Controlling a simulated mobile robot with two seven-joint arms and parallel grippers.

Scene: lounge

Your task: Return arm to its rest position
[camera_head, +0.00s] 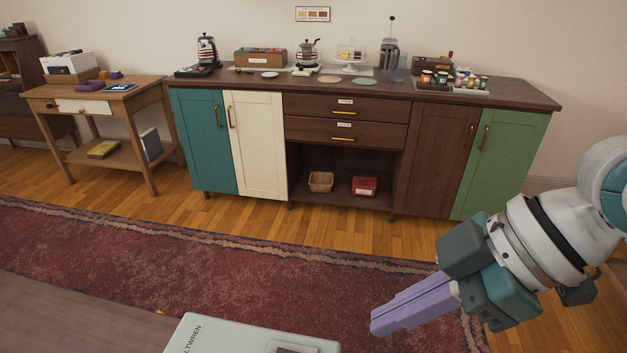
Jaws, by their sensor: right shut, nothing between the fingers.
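My right arm comes in from the right edge. Its gripper (376,324) has purple fingers that are shut together with nothing between them. The fingers point left and slightly down, in the air in front of the red rug. The gripper is well apart from the sideboard in this view. My left gripper is not in view.
A long sideboard (347,158) with coloured doors stands by the wall, with coffee gear and jars on top. A wooden side table (133,96) stands to its left. A red patterned rug (150,245) covers the floor in front. A pale box-like surface (240,337) shows at the bottom.

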